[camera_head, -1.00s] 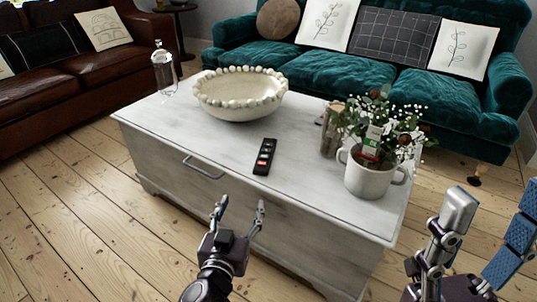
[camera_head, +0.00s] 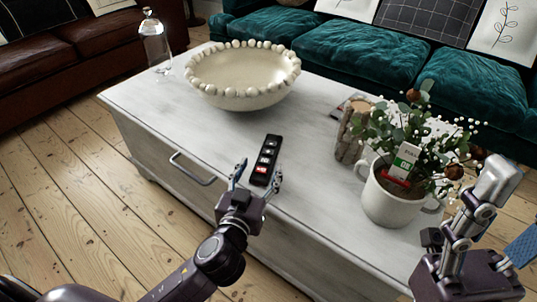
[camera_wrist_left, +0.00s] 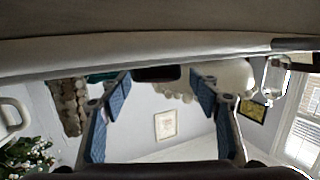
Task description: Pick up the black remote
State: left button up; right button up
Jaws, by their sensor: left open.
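In the left wrist view, a dark shape (camera_wrist_left: 157,74), likely the remote, shows between the open blue-padded fingers (camera_wrist_left: 160,95). I cannot tell whether the fingers touch it. My right gripper (camera_head: 512,215) is at the lower right, fingers apart and empty, partly cut by the picture edge.
A beaded cream bowl (camera_head: 243,80) stands behind the remote. A white pot with a flowering plant (camera_head: 390,200) and a wooden candle holder (camera_head: 349,135) stand to the right. A glass cloche (camera_head: 155,45) is at the back left. The tabletop just around the remote is clear.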

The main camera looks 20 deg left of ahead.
aim_at(266, 158)
pick_arm(q)
jog(key=shift+w+f+b, duration=0.2)
jog(key=shift+w+b, duration=0.15)
jog(key=shift+w, duration=0.75)
jog(key=shift+w+f+b, duration=0.2)
jog(key=shift+w+b, duration=0.2)
jog(key=shift+w, duration=0.7)
jog(key=shift+w+f+b, duration=0.2)
jog(key=shift+w+b, duration=0.15)
jog(key=shift+w, duration=0.75)
jog(key=shift+c, duration=0.6)
jog(key=c, duration=1.2)
